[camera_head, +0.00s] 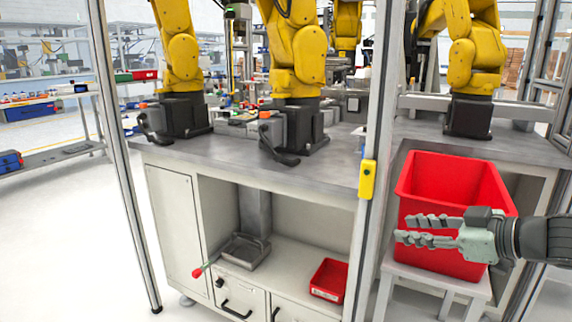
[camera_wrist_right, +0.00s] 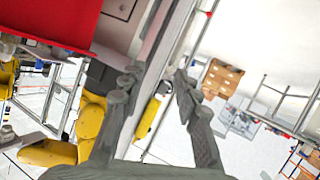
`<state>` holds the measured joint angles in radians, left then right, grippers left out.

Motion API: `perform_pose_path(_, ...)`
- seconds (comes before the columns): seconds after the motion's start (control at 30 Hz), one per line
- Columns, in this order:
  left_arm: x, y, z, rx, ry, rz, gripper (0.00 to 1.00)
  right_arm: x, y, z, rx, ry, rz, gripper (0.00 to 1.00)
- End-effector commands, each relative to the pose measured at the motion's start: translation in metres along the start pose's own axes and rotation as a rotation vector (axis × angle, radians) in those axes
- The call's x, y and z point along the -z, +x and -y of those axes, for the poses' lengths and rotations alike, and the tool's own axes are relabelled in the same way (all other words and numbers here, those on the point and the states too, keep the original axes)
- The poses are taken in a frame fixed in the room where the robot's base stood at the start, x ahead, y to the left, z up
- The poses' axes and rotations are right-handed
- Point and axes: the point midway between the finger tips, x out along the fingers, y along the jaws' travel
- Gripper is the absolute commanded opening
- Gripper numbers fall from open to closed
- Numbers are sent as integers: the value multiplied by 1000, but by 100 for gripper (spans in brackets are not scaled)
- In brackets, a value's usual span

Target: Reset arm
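My right gripper (camera_head: 405,229) comes in from the right edge of the head view, pointing left. It appears in front of a large red bin (camera_head: 452,180) and hides part of its front wall. In the right wrist view, the two grey fingers of the gripper (camera_wrist_right: 155,80) stand apart with nothing between them. The gripper is open and empty. I cannot tell whether it touches the bin. My left arm and gripper are not in view.
The red bin stands on a light stool (camera_head: 440,283). A metal post with a yellow box (camera_head: 367,180) rises left of the gripper. A grey workbench (camera_head: 240,155) carries several yellow arms (camera_head: 297,50). A small red tray (camera_head: 329,280) lies below. Floor at left is clear.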

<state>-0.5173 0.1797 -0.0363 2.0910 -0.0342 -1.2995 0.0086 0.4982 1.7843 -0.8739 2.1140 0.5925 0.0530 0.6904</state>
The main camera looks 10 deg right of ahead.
Motion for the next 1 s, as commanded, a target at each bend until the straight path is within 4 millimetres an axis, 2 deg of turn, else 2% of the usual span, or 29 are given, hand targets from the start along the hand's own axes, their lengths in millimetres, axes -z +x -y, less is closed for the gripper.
perform_pose_path(0.03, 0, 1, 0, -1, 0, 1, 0, -14, 27, 24, 27, -7, 11, 32)
perform_pose_path(0.1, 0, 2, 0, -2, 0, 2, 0, -30, 54, 46, 33, -32, 30, 32)
perform_pose_path(0.2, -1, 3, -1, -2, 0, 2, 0, -52, 84, 75, 25, -46, 57, 32)
perform_pose_path(0.33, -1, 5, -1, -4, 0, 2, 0, -89, 115, 112, -17, -32, 116, 32)
perform_pose_path(0.47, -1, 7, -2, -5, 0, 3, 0, -137, 128, 141, -87, 21, 222, 32)
perform_pose_path(0.57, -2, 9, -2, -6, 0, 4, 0, -186, 124, 162, -146, 83, 345, 32)
perform_pose_path(0.63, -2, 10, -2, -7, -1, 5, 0, -226, 112, 179, -185, 139, 456, 32)
perform_pose_path(0.7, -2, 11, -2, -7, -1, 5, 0, -268, 92, 199, -215, 200, 583, 32)
perform_pose_path(0.8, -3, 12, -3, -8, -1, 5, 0, -318, 59, 228, -239, 274, 748, 32)
perform_pose_path(0.9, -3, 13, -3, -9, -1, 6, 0, -352, 30, 252, -245, 328, 874, 32)
perform_pose_path(1.0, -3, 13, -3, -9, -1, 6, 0, -371, 10, 269, -243, 362, 953, 32)
